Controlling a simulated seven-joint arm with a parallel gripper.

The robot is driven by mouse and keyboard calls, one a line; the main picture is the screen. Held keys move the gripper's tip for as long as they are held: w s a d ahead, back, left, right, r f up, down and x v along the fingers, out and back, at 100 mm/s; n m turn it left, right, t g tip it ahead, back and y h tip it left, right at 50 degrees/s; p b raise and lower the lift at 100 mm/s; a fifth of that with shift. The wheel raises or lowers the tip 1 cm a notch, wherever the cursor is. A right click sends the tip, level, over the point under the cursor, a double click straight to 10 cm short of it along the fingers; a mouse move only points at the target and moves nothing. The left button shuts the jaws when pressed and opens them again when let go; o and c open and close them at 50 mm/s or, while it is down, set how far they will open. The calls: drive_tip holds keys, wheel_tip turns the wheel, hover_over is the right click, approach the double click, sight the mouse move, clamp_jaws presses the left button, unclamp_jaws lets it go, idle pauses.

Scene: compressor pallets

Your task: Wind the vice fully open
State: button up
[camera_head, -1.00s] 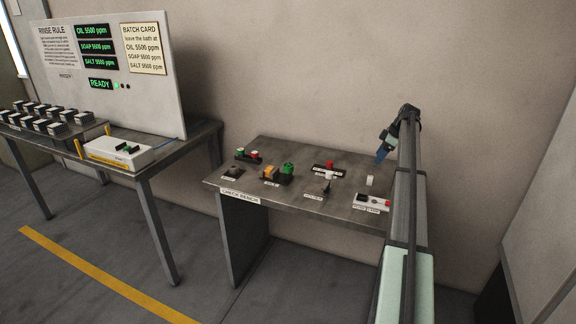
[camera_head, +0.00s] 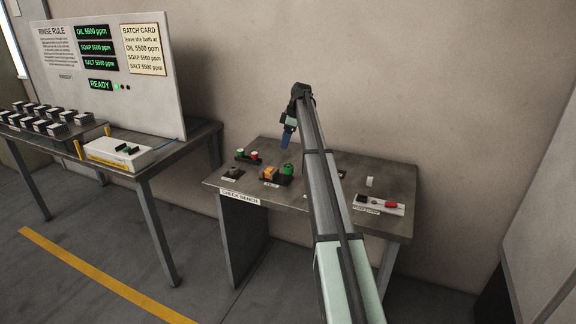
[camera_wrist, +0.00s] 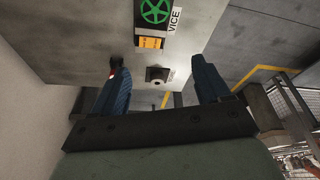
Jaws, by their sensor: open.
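The vice shows in the head view as an orange block (camera_head: 270,173) on a dark base with a green handwheel (camera_head: 287,168) to its right. In the wrist view the green handwheel (camera_wrist: 155,11) is at the top edge, partly cut off, with the orange block (camera_wrist: 150,42) below it and a VICE label beside them. My gripper (camera_head: 287,140) hangs above the rear of the bench, apart from the vice. Its two blue fingers (camera_wrist: 158,62) are spread wide and nothing is held between them. How far the vice jaws are apart is too small to tell.
The check bench (camera_head: 225,187) also bears a dark knob on a plate (camera_head: 232,173), a red-and-green fixture (camera_head: 248,156), a white cylinder (camera_head: 369,182) and a panel with a red part (camera_head: 391,204). My arm hides the bench middle. The wall stands behind.

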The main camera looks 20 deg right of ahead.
sight(288, 166)
drive_tip(key=f+n+h, duration=0.1)
drive_tip(key=f+n, duration=0.3)
drive_tip(key=n, duration=0.7)
drive_tip(key=f+n+g+h, duration=0.1)
drive_tip(key=f+n, duration=0.3)
drive_tip(key=n, duration=0.6)
drive_tip(key=d+f+n+h, duration=0.1)
drive_tip(key=f+n, duration=0.3)
drive_tip(key=n, duration=0.7)
drive_tip(key=shift+s+f+n+g, duration=0.15)
drive_tip(key=shift+f+n+g, duration=0.15)
drive_tip(key=shift+g, duration=0.1)
